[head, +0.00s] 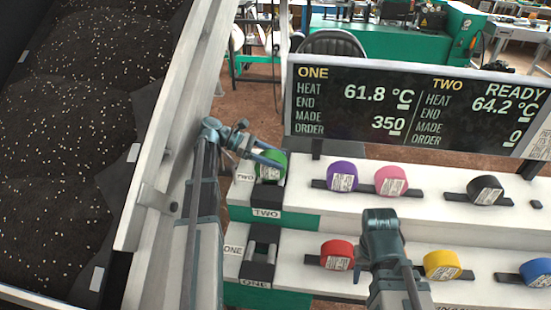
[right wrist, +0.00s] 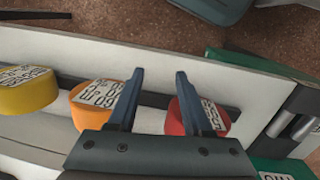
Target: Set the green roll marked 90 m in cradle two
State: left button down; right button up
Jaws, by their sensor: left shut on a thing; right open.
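The green roll (head: 277,172) is at cradle two (head: 268,195), over its dark holder on the upper shelf. A white label shows on it, too small to read. My left gripper (head: 268,155) comes in from the left and is shut on the green roll. I cannot tell whether the roll rests fully in the cradle. My right gripper (head: 380,222) is over the lower shelf; in the right wrist view it is open and empty (right wrist: 159,75), with its fingers between the orange roll (right wrist: 97,97) and the red roll (right wrist: 184,117).
Cradle one (head: 258,262) stands empty in front. Purple (head: 342,176), pink (head: 391,181) and black (head: 486,189) rolls sit on the upper shelf. Yellow (head: 441,265) and blue (head: 538,272) rolls sit on the lower one. The display board (head: 415,105) reads TWO READY, made 0.

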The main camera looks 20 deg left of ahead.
pick_arm(q)
jog(key=shift+f+b, duration=0.4)
jog(key=shift+f, duration=0.2)
pick_arm(e)
jog(key=shift+f, duration=0.6)
pick_arm(q)
jog(key=shift+c, duration=0.2)
grip_release()
jog(key=shift+r, duration=0.1)
jog(key=shift+r, duration=0.1)
pick_arm(e)
jog(key=shift+r, duration=0.2)
pick_arm(q)
jog(key=shift+r+p, duration=0.5)
jog(key=shift+p, duration=0.15)
pick_arm(e)
jog(key=shift+r, duration=0.5)
pick_arm(q)
notch_tip(320, 180, up, 3)
jog(key=p, duration=0.3)
jog(key=s+d, duration=0.3)
jog(key=s, duration=0.4)
jog(key=s+d, duration=0.3)
jog(key=s, duration=0.4)
jog(key=shift+s+d+r+p, duration=0.3)
jog(key=shift+s+r+p, duration=0.05)
jog(key=shift+r+p, duration=0.05)
pick_arm(e)
notch_tip(320, 180, up, 4)
jog(key=shift+f, duration=0.15)
